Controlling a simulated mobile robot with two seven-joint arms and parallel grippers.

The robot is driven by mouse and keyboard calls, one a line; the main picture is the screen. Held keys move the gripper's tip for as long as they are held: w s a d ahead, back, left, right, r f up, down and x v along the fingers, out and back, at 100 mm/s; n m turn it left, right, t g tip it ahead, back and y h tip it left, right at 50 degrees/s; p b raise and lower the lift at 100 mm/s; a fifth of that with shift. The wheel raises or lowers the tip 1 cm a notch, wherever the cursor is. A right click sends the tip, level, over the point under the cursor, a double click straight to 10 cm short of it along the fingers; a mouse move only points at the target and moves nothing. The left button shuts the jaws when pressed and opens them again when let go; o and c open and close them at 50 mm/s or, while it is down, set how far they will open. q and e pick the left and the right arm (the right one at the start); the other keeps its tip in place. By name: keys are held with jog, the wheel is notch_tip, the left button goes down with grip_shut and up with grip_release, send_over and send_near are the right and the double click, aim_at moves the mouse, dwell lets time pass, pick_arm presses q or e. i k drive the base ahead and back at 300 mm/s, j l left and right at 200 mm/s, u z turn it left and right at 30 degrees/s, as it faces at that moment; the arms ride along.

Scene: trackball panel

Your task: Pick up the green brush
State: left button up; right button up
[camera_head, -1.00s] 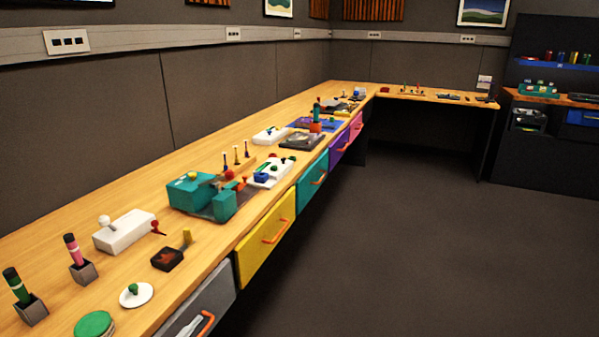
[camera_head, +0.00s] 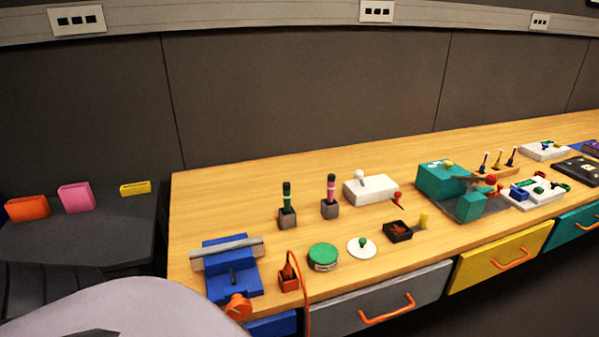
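A green-and-black handled tool (camera_head: 287,195), which looks like the green brush, stands upright in a small grey block holder (camera_head: 288,218) on the left part of the wooden bench. Its lower end is hidden in the holder. A similar pink-and-black handled tool (camera_head: 331,188) stands in its own grey holder (camera_head: 330,209) just to the right. Neither of my grippers is in view.
The wooden bench (camera_head: 200,185) runs along the wall. A blue vise (camera_head: 232,270), an orange-red tool on a cable (camera_head: 289,277), a green round tin (camera_head: 323,256) and a white disc (camera_head: 362,247) lie in front of the holders. Bench behind them is clear.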

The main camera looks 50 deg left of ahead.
aim_at(286, 185)
jog(key=u, duration=1.55)
